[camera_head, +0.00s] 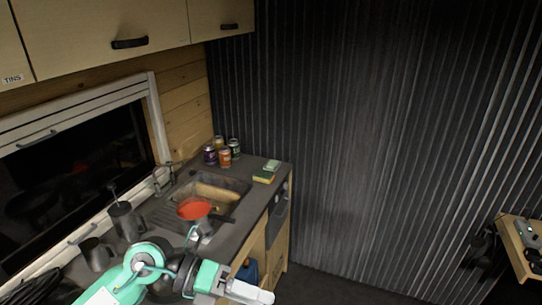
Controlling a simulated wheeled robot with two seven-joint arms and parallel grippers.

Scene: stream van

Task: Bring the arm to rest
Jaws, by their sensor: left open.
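My left arm comes in from the bottom left, with teal and dark links. My left gripper (257,294) is at the bottom edge, in front of the counter (238,225), pointing right. Its pale fingers are seen side-on, and it is open with nothing visible between them. The gripper stands apart from the things on the counter, as far as I can tell. My right gripper is not in view.
The counter holds a sink (227,183), an orange-red round item (194,209), several jars (224,157), a sponge (264,177) and dark mugs (125,221). Cabinets (110,33) hang above. A small wooden shelf (517,245) is at right. The floor between looks clear.

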